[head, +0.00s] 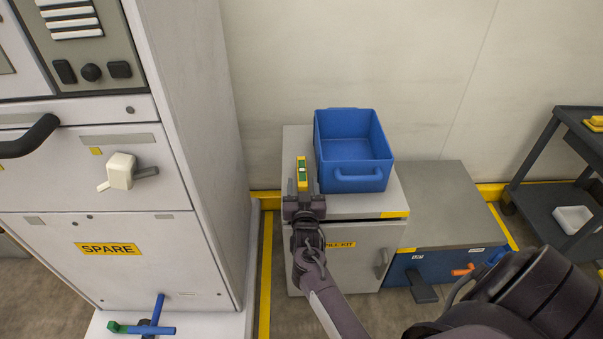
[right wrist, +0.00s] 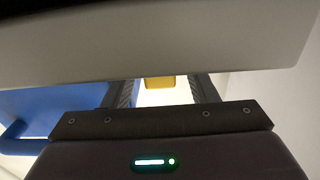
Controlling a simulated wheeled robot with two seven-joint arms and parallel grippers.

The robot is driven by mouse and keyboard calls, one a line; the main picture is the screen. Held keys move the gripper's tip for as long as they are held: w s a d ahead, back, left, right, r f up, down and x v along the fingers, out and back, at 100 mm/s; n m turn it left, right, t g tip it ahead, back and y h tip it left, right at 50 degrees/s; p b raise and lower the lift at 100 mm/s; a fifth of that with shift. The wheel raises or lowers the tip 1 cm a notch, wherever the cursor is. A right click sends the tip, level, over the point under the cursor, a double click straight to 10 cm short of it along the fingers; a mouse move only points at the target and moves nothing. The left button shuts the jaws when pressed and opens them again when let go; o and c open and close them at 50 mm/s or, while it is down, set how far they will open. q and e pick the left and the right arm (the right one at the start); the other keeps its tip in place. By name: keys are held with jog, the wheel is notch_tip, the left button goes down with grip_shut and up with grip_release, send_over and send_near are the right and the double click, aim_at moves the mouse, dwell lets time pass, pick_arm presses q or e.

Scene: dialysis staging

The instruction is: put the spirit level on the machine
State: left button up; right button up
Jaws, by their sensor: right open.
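The spirit level (head: 302,172), yellow with a green vial, is at the left side of the grey cabinet's top (head: 370,204), beside a blue bin. My right gripper (head: 303,190) is open at the level's near end. In the right wrist view the level's yellow end (right wrist: 158,83) shows between the two spread fingers (right wrist: 165,92); a pale surface hides the rest, and I cannot tell whether the fingers touch it. A tall pale machine (head: 130,225) with a SPARE label stands at the left. My left gripper is out of view.
The blue bin (head: 355,184) stands close right of the level and also shows in the right wrist view (right wrist: 60,103). A lower blue chest (head: 440,220) with a grey lid is right of the cabinet. A dark cart (head: 540,160) stands far right. A handle (head: 30,138) juts from the machine.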

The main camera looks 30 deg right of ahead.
jog(key=shift+s+a+r, duration=0.15)
jog(key=shift+r, duration=0.05)
jog(key=shift+c, duration=0.4)
grip_shut()
